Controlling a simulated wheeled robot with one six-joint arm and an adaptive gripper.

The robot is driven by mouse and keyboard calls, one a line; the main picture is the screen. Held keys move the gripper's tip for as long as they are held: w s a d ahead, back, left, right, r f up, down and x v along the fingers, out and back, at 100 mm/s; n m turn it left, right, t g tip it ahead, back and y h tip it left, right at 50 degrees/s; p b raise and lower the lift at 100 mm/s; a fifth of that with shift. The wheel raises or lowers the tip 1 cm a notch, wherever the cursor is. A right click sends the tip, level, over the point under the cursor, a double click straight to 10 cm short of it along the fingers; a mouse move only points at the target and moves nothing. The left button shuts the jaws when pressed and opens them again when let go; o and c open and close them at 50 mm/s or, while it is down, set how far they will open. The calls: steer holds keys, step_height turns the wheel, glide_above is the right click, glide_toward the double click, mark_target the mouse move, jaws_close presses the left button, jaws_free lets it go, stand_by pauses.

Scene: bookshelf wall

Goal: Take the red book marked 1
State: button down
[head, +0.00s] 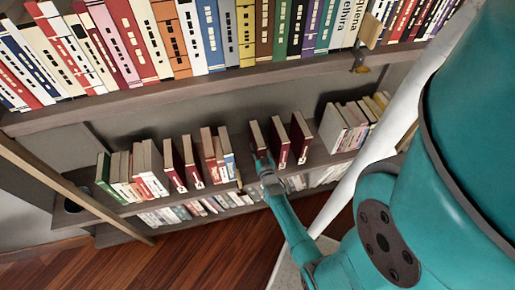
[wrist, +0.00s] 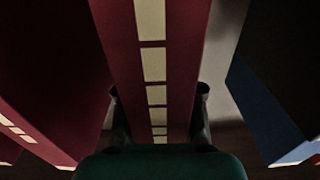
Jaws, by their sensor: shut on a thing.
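A red book (head: 257,138) stands upright on the lower shelf, and my gripper (head: 264,164) is at its spine in the head view. In the wrist view the red book (wrist: 153,62), with a cream stripe of panels down its spine, is between the two fingers of my gripper (wrist: 158,93), which are shut on its sides. No number can be read on it. Other red books (head: 281,145) and (head: 300,139) stand just to its right in the head view, and further red ones (head: 174,168) stand to the left.
White and blue books (head: 228,160) stand left of a gap beside the held book. Pale books (head: 345,128) are to the right. The upper shelf (head: 190,91) overhangs with a full row of books. A lower row (head: 200,207) sits beneath.

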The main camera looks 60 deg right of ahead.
steer(key=shift+r, duration=0.25)
